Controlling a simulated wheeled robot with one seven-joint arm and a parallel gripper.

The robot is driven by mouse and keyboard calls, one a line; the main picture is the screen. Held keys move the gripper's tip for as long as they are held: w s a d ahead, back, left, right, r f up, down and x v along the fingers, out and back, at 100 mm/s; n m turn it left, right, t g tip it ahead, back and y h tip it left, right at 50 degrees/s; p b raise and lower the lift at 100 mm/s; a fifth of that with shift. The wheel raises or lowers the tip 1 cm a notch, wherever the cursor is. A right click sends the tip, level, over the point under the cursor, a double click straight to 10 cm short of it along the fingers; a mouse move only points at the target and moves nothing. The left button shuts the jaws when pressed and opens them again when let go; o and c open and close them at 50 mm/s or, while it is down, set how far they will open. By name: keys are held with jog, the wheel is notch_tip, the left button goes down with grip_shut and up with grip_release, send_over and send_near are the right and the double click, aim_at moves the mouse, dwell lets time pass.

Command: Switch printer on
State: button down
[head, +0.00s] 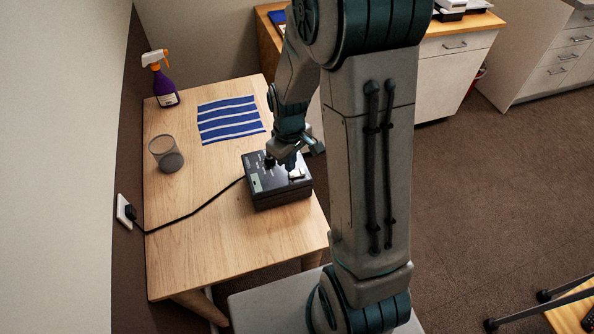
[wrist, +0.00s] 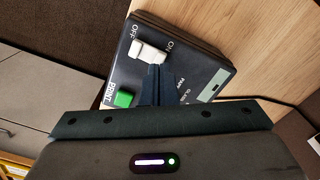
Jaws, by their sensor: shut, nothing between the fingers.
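The printer (head: 280,202) is a small black box near the right edge of the wooden table, with a cable running to the wall. In the wrist view its top face (wrist: 122,68) carries a white switch (wrist: 150,54) between the words OFF and ON, and a green button (wrist: 124,98) marked PRINT. I cannot tell which way the switch is set. My gripper (wrist: 157,72) is shut and empty, its fingertips right at the switch's lower edge; I cannot tell whether they touch it. In the head view my gripper (head: 290,166) is over the printer.
The wooden table (head: 190,240) also bears a purple spray bottle (head: 164,88), a mesh cup (head: 160,146) and a blue-striped sheet (head: 228,117). The printer's black cable (head: 200,208) crosses the table to a wall socket (head: 124,212). The table's front part is clear.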

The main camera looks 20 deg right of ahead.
jog(key=shift+f+b, duration=0.95)
jog(key=shift+f, duration=0.1)
jog(key=shift+r, duration=0.15)
notch_tip(320, 180, up, 8)
jog(key=p, duration=0.6)
dwell(0.3)
dwell(0.4)
jog(key=s+r+m+t, duration=0.3)
jog(key=s+r+m, duration=0.3)
jog(key=s+r, duration=0.8)
notch_tip(320, 180, up, 3)
jog(key=shift+s+r+t, duration=0.1)
jog(key=shift+s+t, duration=0.15)
jog(key=shift+t, duration=0.15)
